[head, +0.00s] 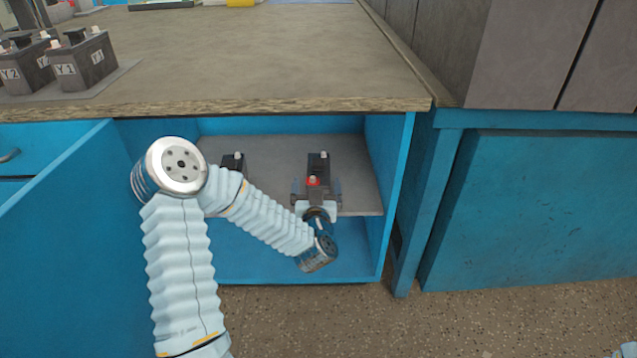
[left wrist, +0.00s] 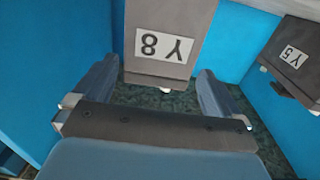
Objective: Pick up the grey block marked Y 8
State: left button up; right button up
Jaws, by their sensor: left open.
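The grey block marked Y 8 (head: 318,163) stands on the shelf inside the open blue cabinet, with a dark top and a red cap facing me. In the left wrist view its Y 8 label appears upside down on the block (left wrist: 168,22). My left gripper (head: 317,186) reaches into the cabinet in front of this block. It is open, and in the left wrist view its fingers (left wrist: 158,84) lie to either side of the block's near end. I cannot tell whether they touch it.
A block marked Y 5 (left wrist: 291,58), also dark grey, stands on the same shelf (head: 358,188); in the head view a block (head: 234,161) is partly hidden by my left arm. The worktop (head: 260,60) overhangs the cabinet. Blocks marked Y 1 (head: 82,62) and Y 2 (head: 22,72) stand on it.

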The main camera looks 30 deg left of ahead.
aim_at(319, 174)
pick_arm(q)
jog(key=x, duration=0.5)
jog(key=shift+w+d+f, duration=0.1)
jog(key=shift+d+f, duration=0.1)
grip_shut()
jog(key=shift+r, duration=0.15)
